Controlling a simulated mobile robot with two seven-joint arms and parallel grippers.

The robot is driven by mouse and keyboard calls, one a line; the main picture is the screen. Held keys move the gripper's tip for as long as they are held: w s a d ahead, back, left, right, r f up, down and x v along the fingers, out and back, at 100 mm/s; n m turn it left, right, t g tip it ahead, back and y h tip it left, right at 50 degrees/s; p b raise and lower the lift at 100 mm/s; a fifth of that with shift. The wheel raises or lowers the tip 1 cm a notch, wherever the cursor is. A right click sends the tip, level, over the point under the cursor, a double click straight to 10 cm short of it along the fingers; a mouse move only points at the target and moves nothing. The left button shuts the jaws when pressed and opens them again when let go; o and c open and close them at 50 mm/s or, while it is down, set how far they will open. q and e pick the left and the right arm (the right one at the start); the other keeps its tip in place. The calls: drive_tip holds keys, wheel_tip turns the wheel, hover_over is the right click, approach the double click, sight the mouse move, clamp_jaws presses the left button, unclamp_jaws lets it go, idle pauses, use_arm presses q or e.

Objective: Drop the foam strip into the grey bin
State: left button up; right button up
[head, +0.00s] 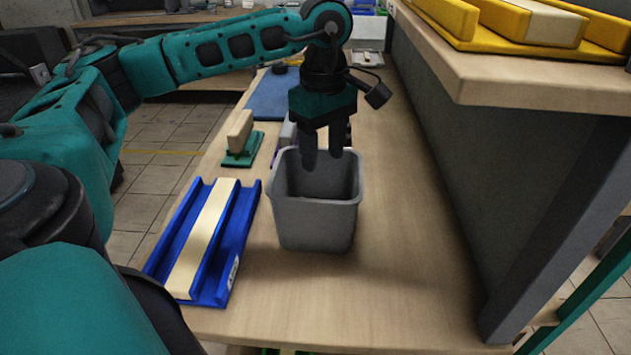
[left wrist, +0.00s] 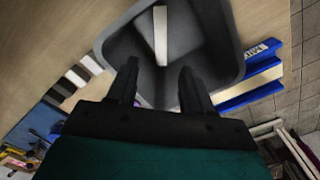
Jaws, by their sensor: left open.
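The grey bin (head: 313,222) stands upright on the wooden bench in the middle of the head view; it also shows at the top of the left wrist view (left wrist: 215,25). A cream foam strip (left wrist: 160,35) lies inside the bin in the left wrist view; the bin's wall hides it in the head view. My left gripper (head: 322,165) points down over the bin's far side, with its fingers apart and nothing between them. The fingers also show in the left wrist view (left wrist: 158,85), apart from the strip. My right gripper is not in view.
A blue tray (head: 238,240) left of the bin holds a long cream strip (head: 203,240). A green-based stamp block (head: 240,140) stands behind it. A blue mat (head: 272,98) lies farther back. A raised shelf (head: 480,75) with yellow trays runs along the right. The bench right of the bin is clear.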

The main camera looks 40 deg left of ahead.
use_arm(q)
wheel_tip(320, 180, up, 13)
drive_tip(key=p, duration=0.3)
drive_tip(key=shift+s+f, duration=0.1)
idle(0.6)
